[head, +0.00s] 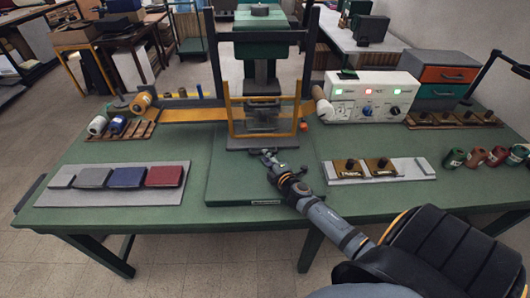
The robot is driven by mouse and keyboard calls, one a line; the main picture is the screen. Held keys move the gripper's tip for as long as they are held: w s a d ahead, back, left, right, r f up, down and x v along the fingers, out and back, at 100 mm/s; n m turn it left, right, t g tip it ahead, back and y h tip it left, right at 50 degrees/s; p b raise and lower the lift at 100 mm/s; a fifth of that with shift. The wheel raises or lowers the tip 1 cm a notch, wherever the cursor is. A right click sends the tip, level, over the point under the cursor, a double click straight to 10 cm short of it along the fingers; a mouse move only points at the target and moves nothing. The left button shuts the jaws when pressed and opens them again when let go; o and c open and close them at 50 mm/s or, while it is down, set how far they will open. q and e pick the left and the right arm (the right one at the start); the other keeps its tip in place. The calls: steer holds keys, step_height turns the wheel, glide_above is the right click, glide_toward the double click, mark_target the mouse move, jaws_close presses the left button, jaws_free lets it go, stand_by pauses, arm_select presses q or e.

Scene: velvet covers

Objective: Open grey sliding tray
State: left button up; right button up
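A flat grey slab (240,143), which looks like the grey sliding tray, lies at the foot of the press frame in the middle of the green table. A yellow frame (233,117) stands above it. My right gripper (264,154) is at the slab's front edge, with its arm reaching in from the lower right. Its fingers are small and dark here, so I cannot tell whether they are open or shut, or whether they touch the slab. My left gripper is not in view.
A grey board (110,198) with covers lies at left, and another (350,178) with knobbed blocks at right. A white control box (365,93) and a drawer unit (443,76) stand behind. The green panel (232,180) in front of the press is mostly clear.

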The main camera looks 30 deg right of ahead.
steer(key=shift+w+d, duration=0.15)
steer(key=shift+w, duration=0.4)
steer(key=shift+w+f, duration=0.1)
steer(key=shift+w, duration=0.2)
steer(key=shift+w+f, duration=0.1)
steer(key=shift+w, duration=0.05)
steer(key=shift+c, duration=1.5)
jaws_close()
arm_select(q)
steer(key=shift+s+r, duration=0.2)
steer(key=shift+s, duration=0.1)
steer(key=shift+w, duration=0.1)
